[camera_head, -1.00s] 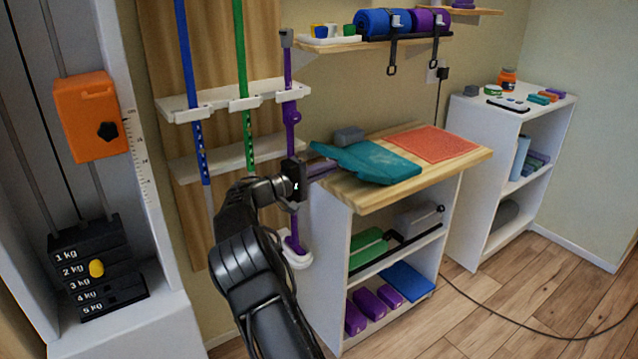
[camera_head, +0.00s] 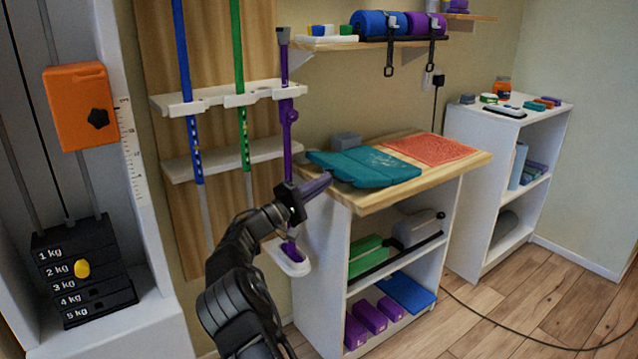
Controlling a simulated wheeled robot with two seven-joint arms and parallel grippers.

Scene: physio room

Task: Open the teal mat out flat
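The teal mat (camera_head: 368,168) lies on the wooden top of the low shelf unit. Its left corner is near the top's left edge, and its right edge is close to the coral mat. A crease line shows along it, and I cannot tell if any part is still doubled over.
A coral textured mat (camera_head: 432,149) lies right of the teal mat. A small grey block (camera_head: 345,140) sits behind it. Floor to the right is clear except for a cable.

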